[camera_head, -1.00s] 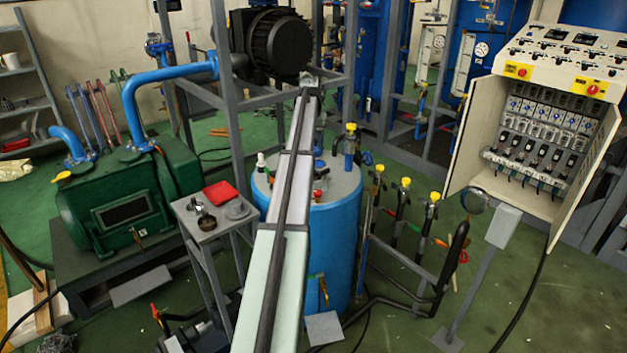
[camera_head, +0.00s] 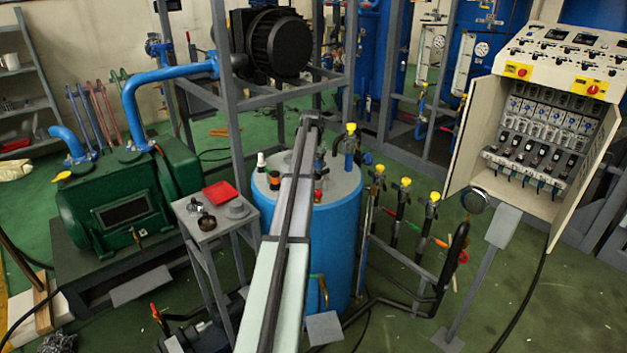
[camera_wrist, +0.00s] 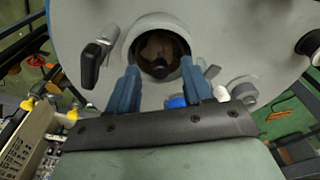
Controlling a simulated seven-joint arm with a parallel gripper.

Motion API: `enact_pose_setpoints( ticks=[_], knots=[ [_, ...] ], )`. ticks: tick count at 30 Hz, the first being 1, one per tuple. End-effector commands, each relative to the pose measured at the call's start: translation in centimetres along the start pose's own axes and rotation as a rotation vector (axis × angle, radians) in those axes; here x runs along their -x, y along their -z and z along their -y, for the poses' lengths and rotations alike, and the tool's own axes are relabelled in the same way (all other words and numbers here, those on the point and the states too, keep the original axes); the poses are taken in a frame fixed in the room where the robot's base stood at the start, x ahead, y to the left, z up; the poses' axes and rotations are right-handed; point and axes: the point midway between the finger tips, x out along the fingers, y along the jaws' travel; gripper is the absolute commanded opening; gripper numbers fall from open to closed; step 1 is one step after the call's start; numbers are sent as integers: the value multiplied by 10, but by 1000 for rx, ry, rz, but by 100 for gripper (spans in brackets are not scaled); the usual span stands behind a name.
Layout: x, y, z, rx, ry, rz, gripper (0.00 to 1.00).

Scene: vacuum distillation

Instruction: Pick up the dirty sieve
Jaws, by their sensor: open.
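In the wrist view, a round opening (camera_wrist: 150,27) in the grey lid of the blue tank (camera_head: 335,245) lies just beyond my fingertips. A dark brownish thing (camera_wrist: 158,48), which looks like the dirty sieve, sits inside it, but its detail is too small to tell. My gripper (camera_wrist: 159,72) is open, with its two blue fingers apart on either side of the opening's near edge. In the head view my own arm hides the opening and my fingers.
A small grey stand (camera_head: 215,225) left of the tank holds a red cloth (camera_head: 220,192), a grey disc (camera_head: 237,209) and a dark ring (camera_head: 207,221). A valve (camera_head: 350,145) rises from the lid. A dark handle (camera_wrist: 91,66) stands close left of my fingers in the wrist view.

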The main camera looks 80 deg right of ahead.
Motion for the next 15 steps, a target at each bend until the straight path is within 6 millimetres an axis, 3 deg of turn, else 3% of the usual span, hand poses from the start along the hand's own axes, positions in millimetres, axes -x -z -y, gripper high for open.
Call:
enact_pose_setpoints(
  ticks=[8, 15],
  knots=[
    [-6, 0, 0, 0, 0, -1, 51],
    [-6, 0, 0, 0, 0, 0, 29]
  ],
)
